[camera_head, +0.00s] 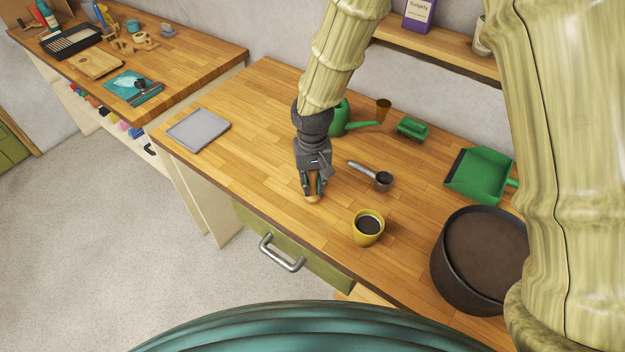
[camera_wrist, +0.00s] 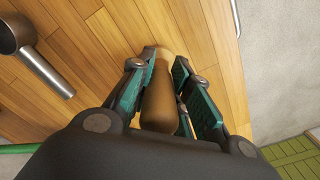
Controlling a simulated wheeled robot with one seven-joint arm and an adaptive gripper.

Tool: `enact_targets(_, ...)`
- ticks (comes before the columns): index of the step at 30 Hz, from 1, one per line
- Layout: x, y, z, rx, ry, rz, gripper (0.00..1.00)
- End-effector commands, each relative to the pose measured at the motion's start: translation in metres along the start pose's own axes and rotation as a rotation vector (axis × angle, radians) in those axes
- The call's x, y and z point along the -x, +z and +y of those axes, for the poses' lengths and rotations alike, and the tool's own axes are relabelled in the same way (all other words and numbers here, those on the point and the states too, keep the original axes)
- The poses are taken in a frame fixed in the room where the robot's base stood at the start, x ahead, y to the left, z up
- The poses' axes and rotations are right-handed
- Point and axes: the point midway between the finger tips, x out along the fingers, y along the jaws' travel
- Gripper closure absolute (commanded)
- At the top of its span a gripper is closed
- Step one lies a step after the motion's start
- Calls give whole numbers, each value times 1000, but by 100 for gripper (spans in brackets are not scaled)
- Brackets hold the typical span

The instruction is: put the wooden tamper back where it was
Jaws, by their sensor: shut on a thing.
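My gripper (camera_head: 314,188) is low over the wooden workbench, near its front edge. In the wrist view my gripper (camera_wrist: 168,95) has its green-padded fingers on both sides of the wooden tamper (camera_wrist: 160,100), a smooth brown rounded piece with a paler end. In the head view only a small pale end of the tamper (camera_head: 312,199) shows below the fingertips. The rest is hidden by the gripper. I cannot tell whether the tamper touches the bench top.
A portafilter (camera_head: 382,181) lies right of my gripper. A yellow cup (camera_head: 368,228) with dark contents stands in front of it. A green watering can (camera_head: 341,120) is behind. A dark round pot (camera_head: 482,259) and green dustpan (camera_head: 481,174) are right. Bare bench lies left, up to a grey slab (camera_head: 198,128).

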Motion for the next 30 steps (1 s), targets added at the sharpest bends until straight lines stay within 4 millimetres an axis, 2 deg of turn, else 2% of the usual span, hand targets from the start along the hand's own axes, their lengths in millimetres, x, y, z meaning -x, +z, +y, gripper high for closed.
enact_targets(7, -4, 0, 0, 0, 0, 0, 100)
enact_targets(8, -3, 0, 0, 0, 0, 0, 75)
enact_targets(10, -3, 0, 0, 0, 0, 0, 63)
enact_targets(11, -3, 0, 0, 0, 0, 0, 60)
enact_targets(23, 2, 0, 0, 0, -1, 1, 60)
enact_targets(30, 25, -1, 0, 0, -1, 4, 60)
